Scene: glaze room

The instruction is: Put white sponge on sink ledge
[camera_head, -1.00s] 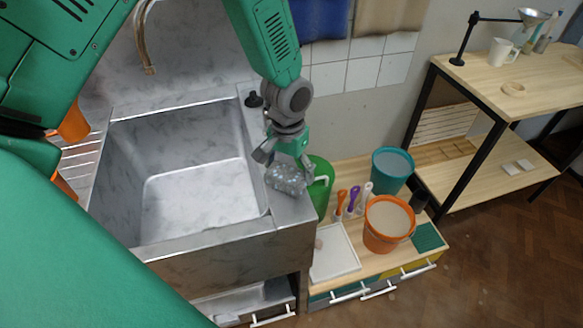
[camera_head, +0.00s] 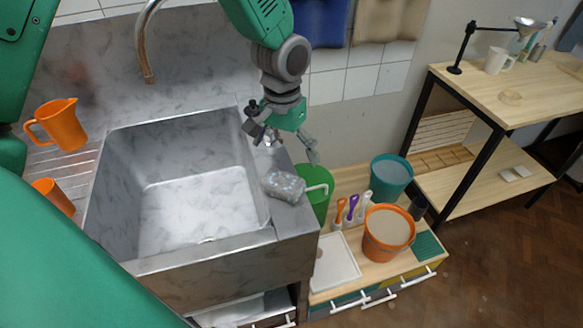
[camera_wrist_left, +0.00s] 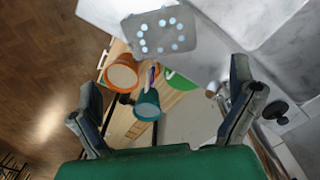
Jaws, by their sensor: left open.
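The sponge (camera_head: 283,186) looks grey-white with pale spots. It lies on the right ledge (camera_head: 291,218) of the sink (camera_head: 190,185), near the ledge's outer edge. In the left wrist view the sponge (camera_wrist_left: 159,32) shows beyond the fingers, apart from them. My left gripper (camera_head: 284,148) is open and empty, above and behind the sponge; its spread fingers also show in the left wrist view (camera_wrist_left: 165,125). My right gripper is not in view.
A green watering can (camera_head: 314,190) stands right beside the ledge. An orange bucket (camera_head: 388,232), a teal bucket (camera_head: 391,175) and a white tray (camera_head: 335,263) are on the low cabinet. Orange jugs (camera_head: 60,124) stand left of the sink. A tap (camera_head: 146,45) rises behind it.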

